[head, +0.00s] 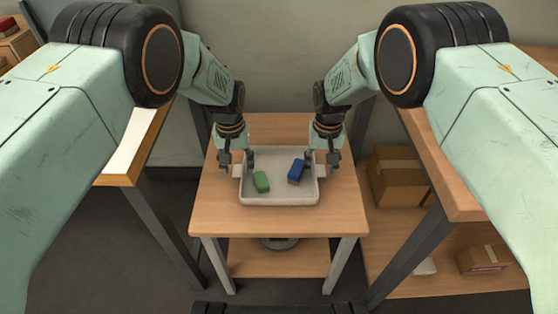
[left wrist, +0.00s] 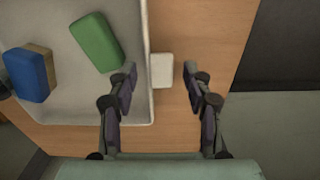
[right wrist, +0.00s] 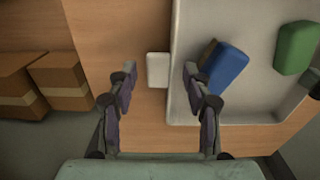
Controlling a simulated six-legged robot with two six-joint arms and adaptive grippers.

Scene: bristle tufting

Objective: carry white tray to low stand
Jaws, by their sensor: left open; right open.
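The white tray (head: 280,200) rests on a small wooden stand (head: 335,215) and holds a green block (head: 261,181) and a blue block (head: 296,171). A small white tab sticks out from each short side of the tray. My left gripper (head: 237,165) is open at the left side; in the left wrist view the left tab (left wrist: 161,71) lies between its fingers with gaps on both sides. My right gripper (head: 322,164) is open at the right side; in the right wrist view the right tab (right wrist: 158,70) lies between its fingers, also with gaps.
Wooden tables stand at left (head: 135,145) and right (head: 440,165). Cardboard boxes (head: 400,178) sit under the right table on a low shelf. The front part of the stand's top is clear. A round dark object (head: 280,244) sits on its lower shelf.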

